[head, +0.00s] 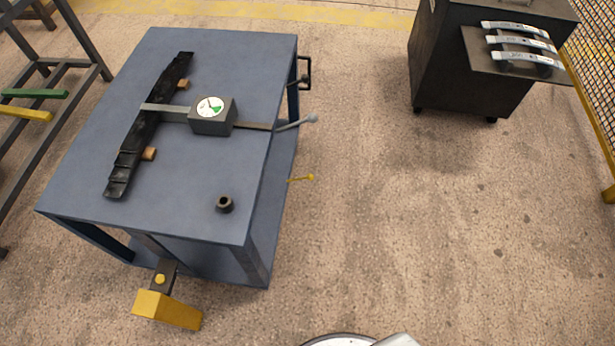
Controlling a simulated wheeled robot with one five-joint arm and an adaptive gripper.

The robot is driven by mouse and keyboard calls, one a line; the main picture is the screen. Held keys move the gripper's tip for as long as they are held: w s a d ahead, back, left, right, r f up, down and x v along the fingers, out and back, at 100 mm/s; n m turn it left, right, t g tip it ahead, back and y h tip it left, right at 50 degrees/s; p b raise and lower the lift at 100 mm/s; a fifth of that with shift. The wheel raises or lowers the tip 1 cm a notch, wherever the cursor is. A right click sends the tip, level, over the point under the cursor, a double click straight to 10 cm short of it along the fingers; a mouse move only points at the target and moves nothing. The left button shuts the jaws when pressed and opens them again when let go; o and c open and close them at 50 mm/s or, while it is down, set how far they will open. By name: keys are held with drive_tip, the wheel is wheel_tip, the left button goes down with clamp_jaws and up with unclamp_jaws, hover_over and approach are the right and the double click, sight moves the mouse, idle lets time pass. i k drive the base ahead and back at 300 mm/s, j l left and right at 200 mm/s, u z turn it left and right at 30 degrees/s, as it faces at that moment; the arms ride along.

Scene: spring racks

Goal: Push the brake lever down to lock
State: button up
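A blue table-like cart (188,65) stands at the left of the head view. A yellow block-shaped pedal (168,308) on a dark arm sticks out low at its near side, angled outward. A thin yellow rod with a small knob (304,179) sticks out nearly level from the cart's right side. I cannot tell for certain which of these two is the brake lever; nothing touches either one. My gripper is not in view.
A dark cabinet (455,75) stands upper right. Open floor (420,220) lies right of the cart.

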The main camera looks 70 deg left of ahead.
sight(310, 176)
drive_tip(key=i+j+u, duration=0.2)
drive_tip(key=u, duration=0.25)
drive_tip(key=i+u, duration=0.75)
drive_tip(key=u, duration=0.15)
drive_tip(key=i+j+u, duration=0.1)
drive_tip(key=i+u, duration=0.3)
drive_tip(key=i, duration=0.85)
drive_tip(key=i+z, duration=0.2)
drive_tip(key=z, duration=0.2)
drive_tip(key=i+j+z, duration=0.2)
drive_tip(key=z, duration=0.15)
drive_tip(key=i+j+z, duration=0.15)
drive_tip(key=z, duration=0.25)
drive_tip(key=j+z, duration=0.15)
drive_tip(key=z, duration=0.35)
drive_tip(key=i+j+z, duration=0.1)
drive_tip(key=z, duration=0.4)
drive_tip(key=j+z, duration=0.25)
drive_tip(key=z, duration=0.25)
drive_tip(key=j+z, duration=0.15)
drive_tip(key=z, duration=0.35)
drive_tip(key=k+j+z, duration=0.1)
drive_tip(key=z, duration=0.45)
drive_tip(key=k+j+z, duration=0.1)
drive_tip(key=z, duration=0.4)
drive_tip(key=k+j+z, duration=0.1)
drive_tip(key=z, duration=0.4)
drive_tip(key=k+z, duration=0.15)
drive_tip(key=z, duration=0.35)
